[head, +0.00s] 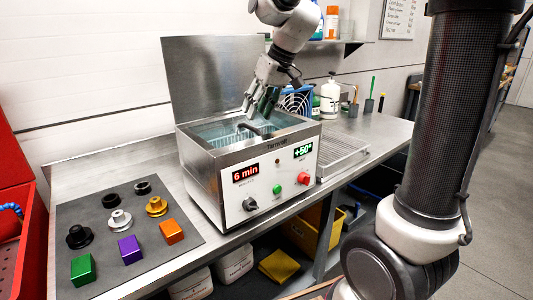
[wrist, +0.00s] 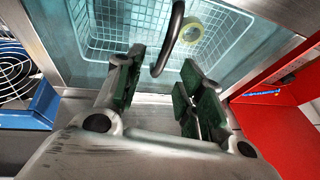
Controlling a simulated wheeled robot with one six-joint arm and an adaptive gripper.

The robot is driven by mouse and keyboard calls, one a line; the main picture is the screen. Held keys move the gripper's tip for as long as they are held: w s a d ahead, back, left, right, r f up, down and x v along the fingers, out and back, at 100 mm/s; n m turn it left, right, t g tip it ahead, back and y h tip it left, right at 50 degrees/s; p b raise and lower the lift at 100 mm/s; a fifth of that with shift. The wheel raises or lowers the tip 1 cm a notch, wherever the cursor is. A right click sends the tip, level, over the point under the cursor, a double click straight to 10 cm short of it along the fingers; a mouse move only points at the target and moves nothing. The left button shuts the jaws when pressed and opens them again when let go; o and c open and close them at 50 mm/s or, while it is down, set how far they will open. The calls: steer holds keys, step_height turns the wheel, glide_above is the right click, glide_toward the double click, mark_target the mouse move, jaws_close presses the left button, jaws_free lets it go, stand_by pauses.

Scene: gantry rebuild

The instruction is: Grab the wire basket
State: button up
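The wire basket (wrist: 120,32) is white mesh and sits down inside the tank of the ultrasonic cleaner (head: 235,205), in bluish liquid. Its black curved handle (wrist: 170,40) rises over the basket; it also shows in the head view (head: 256,128). A pale ring-shaped part (wrist: 192,31) lies in the basket. My gripper (wrist: 157,84) is open, with green finger pads apart. It is above the tank's edge, and the handle's lower end shows near the gap between the fingers. In the head view my gripper (head: 257,108) hides part of the tank.
The cleaner's raised metal lid (head: 210,75) stands behind the tank. A ribbed drain tray (head: 343,155) is to its right, near a blue fan (head: 296,102) and a white bottle (head: 330,98). A grey mat (head: 100,225) with several knobs and blocks lies to the left, beside a red box (head: 18,230).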

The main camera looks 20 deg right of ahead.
mark_target(248, 127)
steer(key=x, duration=0.7)
steer(key=shift+a, duration=0.2)
jaws_close()
